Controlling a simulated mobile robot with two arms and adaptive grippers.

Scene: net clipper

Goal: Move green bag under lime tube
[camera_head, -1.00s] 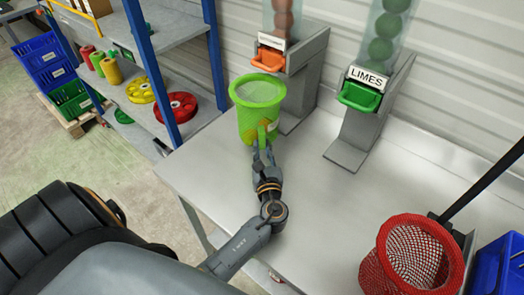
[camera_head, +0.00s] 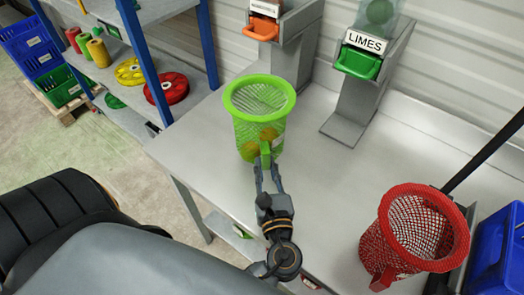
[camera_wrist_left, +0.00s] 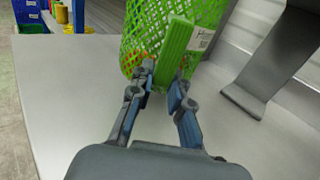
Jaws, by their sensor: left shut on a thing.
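The green bag (camera_head: 243,130) is a lime-green mesh basket, upright with its open rim up and yellowish round fruit inside. It is over the left part of the metal table, in front of the orange-handled dispenser; I cannot tell if it touches the table. My left gripper (camera_head: 267,165) is shut on the bag's green tab on its near side. The tab (camera_wrist_left: 172,52) shows between the fingers (camera_wrist_left: 162,90) in the left wrist view. The lime tube (camera_head: 378,14) stands at back right, labelled LIMES, with a green handle (camera_head: 358,62). The bag is apart from it, to its front left.
A clear stretch of table (camera_head: 330,195) lies right of the bag. The lime tube's grey stand (camera_head: 355,115) rests on the table. A red mesh basket (camera_head: 385,245) and blue crate (camera_head: 498,265) are at right. A blue-posted shelf (camera_head: 153,65) is at left.

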